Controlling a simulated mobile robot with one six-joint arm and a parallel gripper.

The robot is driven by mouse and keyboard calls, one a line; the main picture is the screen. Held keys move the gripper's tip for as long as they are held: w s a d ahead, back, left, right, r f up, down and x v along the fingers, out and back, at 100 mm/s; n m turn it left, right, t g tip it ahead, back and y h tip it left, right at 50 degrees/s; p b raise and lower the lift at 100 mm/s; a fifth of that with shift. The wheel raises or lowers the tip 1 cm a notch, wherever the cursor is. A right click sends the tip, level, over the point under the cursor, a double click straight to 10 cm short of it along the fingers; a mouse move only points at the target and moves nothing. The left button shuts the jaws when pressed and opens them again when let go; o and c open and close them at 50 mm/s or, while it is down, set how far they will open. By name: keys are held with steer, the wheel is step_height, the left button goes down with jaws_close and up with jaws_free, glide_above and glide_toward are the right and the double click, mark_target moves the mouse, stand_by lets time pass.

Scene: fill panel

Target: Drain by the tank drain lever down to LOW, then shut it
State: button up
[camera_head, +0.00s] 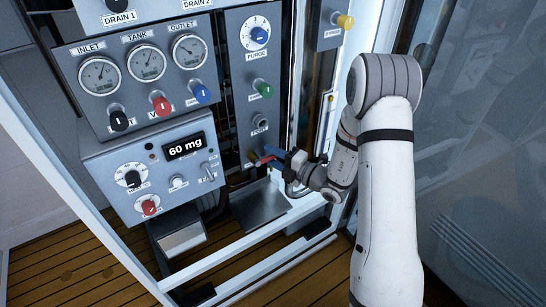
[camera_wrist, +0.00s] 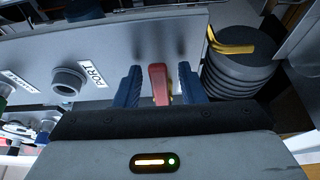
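A red lever handle (camera_head: 267,159) sits low on the right-hand panel strip, below the port. Its label is hidden, so I cannot read whether it is the tank drain lever. In the wrist view the red handle (camera_wrist: 159,84) stands between my gripper's two blue fingers (camera_wrist: 160,85), with a narrow gap on each side. My gripper (camera_head: 273,156) is open around it in the head view. The TANK gauge (camera_head: 146,63) is the middle of three dials; its needle and any LOW mark are too small to read.
The port (camera_wrist: 68,82) protrudes beside my gripper. A dark ribbed cylinder (camera_wrist: 240,75) with a yellow part (camera_wrist: 230,40) is close on the other side. A display (camera_head: 185,146) reads 60 mg. A grey tray (camera_head: 260,203) lies below; a white frame bar (camera_head: 245,255) crosses in front.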

steer(key=shift+c, duration=0.3)
jaws_close()
